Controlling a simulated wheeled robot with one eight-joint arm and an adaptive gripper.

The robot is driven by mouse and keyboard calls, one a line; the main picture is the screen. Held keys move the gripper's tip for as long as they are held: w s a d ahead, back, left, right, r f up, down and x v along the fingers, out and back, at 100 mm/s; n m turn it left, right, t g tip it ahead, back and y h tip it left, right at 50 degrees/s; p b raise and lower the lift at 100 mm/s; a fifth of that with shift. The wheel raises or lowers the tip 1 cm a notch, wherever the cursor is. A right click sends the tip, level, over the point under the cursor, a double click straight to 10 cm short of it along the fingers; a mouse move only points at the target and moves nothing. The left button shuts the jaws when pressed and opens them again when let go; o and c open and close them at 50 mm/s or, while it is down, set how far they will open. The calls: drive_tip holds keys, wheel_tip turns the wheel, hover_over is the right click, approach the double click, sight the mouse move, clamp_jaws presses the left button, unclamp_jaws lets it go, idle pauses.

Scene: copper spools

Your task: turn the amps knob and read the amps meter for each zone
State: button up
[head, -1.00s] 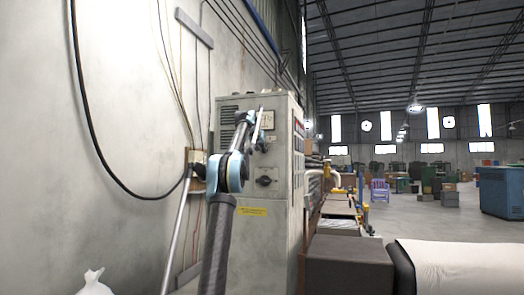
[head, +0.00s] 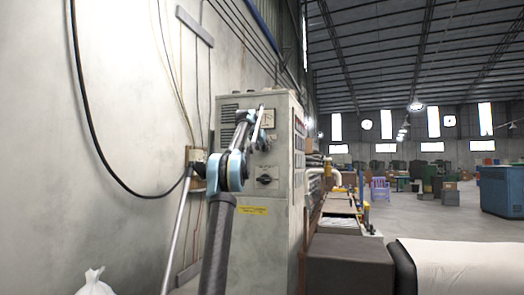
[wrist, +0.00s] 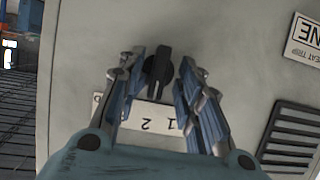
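The grey control cabinet (head: 262,225) stands against the wall in the head view. A pale meter (head: 268,118) is on its upper front, too small to read. My gripper (head: 264,140) is at the cabinet front just below the meter. In the wrist view my gripper (wrist: 160,85) is open, its fingers on either side of a black knob (wrist: 158,68), with visible gaps between. A white label (wrist: 155,115) with upside-down "1" and "2" lies beside the knob, partly hidden by the fingers. Another black rotary switch (head: 265,181) is lower on the cabinet.
A vent grille (wrist: 290,140) and a partly visible text plate (wrist: 304,38) are on the panel. A yellow label (head: 253,210) is below the lower switch. A dark box (head: 348,262) and a white roll (head: 458,265) stand at the front right.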

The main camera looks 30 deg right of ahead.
drive_tip(key=v, duration=1.1)
drive_tip(key=shift+s+a, duration=0.2)
drive_tip(key=shift+a, duration=0.15)
drive_tip(key=shift+r, duration=0.1)
drive_tip(key=s+a+f+n+g+y, duration=0.1)
drive_tip(key=s+a+f+n+y, duration=0.1)
drive_tip(key=s+a+f, duration=0.65)
drive_tip(key=s+a+f+n+g+y, duration=0.15)
drive_tip(key=s+a+f, duration=0.25)
drive_tip(key=a+f, duration=0.8)
drive_tip(key=s+a+f+n+y, duration=0.1)
drive_tip(key=s+a+f+y, duration=0.1)
drive_tip(key=s+a+f, duration=0.75)
drive_tip(key=s+a+f+n+g+y, duration=0.1)
drive_tip(key=s+a+f+n, duration=0.1)
drive_tip(key=s+a+f, duration=0.5)
drive_tip(key=s+a+f+n+g+y, duration=0.1)
drive_tip(key=s+a+f, duration=0.6)
drive_tip(key=f, duration=1)
drive_tip(key=s+a+f+n+g+y, duration=0.2)
drive_tip(key=s+a+f, duration=0.5)
drive_tip(key=s+f, duration=0.5)
drive_tip(key=shift+s+a+f+n+y, duration=0.3)
drive_tip(key=shift+n+y, duration=0.05)
